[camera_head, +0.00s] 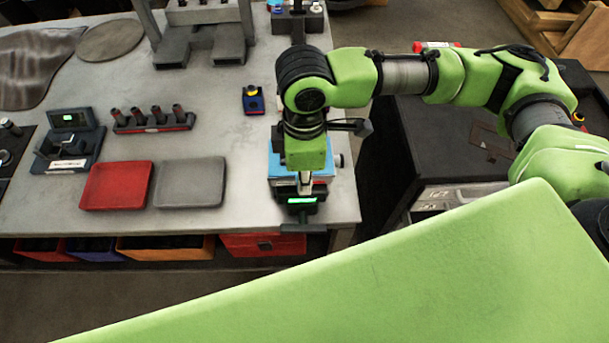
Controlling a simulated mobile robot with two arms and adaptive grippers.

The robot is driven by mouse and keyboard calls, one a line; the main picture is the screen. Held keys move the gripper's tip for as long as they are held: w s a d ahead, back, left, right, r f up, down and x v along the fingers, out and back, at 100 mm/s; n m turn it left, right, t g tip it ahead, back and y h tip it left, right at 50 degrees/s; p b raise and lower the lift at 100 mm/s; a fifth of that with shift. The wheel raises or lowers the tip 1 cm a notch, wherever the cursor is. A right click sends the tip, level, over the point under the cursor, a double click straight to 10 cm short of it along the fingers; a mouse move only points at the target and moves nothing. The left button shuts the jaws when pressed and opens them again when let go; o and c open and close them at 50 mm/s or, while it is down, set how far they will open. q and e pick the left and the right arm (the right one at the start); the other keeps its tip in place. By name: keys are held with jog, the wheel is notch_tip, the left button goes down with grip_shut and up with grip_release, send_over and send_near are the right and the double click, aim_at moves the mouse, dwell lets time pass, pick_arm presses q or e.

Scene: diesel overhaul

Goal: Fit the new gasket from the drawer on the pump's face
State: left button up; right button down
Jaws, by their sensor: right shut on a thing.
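My right gripper (302,207) is at the right front corner of the grey workbench, beneath my green wrist, with a small green light showing there. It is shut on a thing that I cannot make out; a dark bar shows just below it. A blue block-like unit (274,160) stands partly hidden behind my wrist; I cannot tell whether it is the pump. A red drawer (240,242) with a dark pull is under the bench's front edge and looks shut. I cannot make out the gasket or the pump's face. My left gripper is out of view.
The workbench (235,130) holds a red tray (116,186), a grey tray (190,182), a rack of dark pegs (152,120) and a small display device (72,135). Coloured bins (165,248) sit below. A dark cabinet (450,140) stands right, across a gap. My green link fills the foreground.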

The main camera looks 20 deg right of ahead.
jog(key=c, duration=2)
grip_release()
notch_tip(320, 180, up, 12)
jog(key=shift+f, duration=0.1)
